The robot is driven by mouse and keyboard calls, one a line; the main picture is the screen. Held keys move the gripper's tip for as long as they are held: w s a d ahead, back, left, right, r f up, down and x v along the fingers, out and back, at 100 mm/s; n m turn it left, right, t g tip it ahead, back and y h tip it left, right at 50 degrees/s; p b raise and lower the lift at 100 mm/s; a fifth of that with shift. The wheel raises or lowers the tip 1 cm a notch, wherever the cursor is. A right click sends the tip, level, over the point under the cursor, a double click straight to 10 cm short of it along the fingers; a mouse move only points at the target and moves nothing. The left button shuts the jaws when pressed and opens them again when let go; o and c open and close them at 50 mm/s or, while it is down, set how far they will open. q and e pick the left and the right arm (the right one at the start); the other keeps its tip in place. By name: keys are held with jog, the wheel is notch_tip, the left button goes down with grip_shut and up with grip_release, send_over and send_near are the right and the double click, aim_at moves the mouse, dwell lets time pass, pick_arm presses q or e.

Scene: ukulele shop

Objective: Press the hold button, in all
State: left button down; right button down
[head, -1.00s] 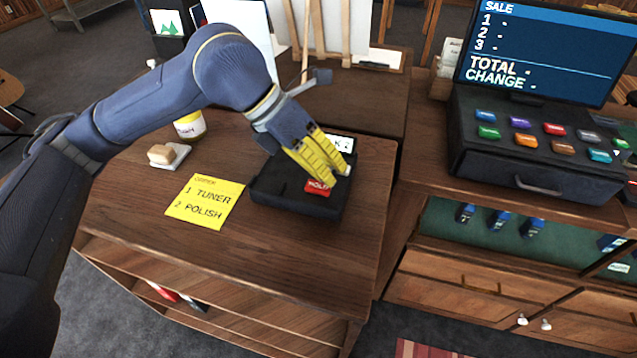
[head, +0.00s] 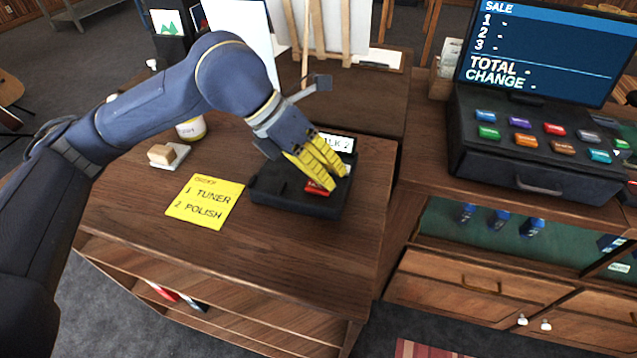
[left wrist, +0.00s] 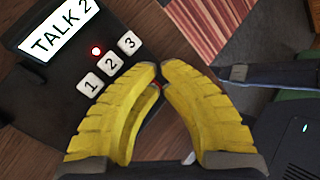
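A black phone unit (head: 290,192) lies on the wooden counter. Its lit display (head: 336,143) reads "TALK 2" in the left wrist view (left wrist: 56,29). There, a red light (left wrist: 96,51) glows beside white keys 1, 2 and 3 (left wrist: 111,65). The red hold button (head: 316,189) shows only in part in the head view, under my left fingertips. My left gripper (head: 335,183) points down at it, its yellow fingertips together in the left wrist view (left wrist: 161,70) and empty. Whether they touch the button I cannot tell. My right gripper is not in view.
A yellow note (head: 206,201) reading "1 TUNER 2 POLISH" lies left of the phone. A sponge-like block on a white dish (head: 167,155) and a yellow-and-white jar (head: 191,129) stand behind. A cash register (head: 540,150) with colored keys is at right. The counter front is clear.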

pick_arm(q)
jog(key=shift+f, duration=0.4)
dwell(0.3)
jog(key=shift+r, duration=0.95)
jog(key=shift+r, duration=0.1)
jog(key=shift+r, duration=2.4)
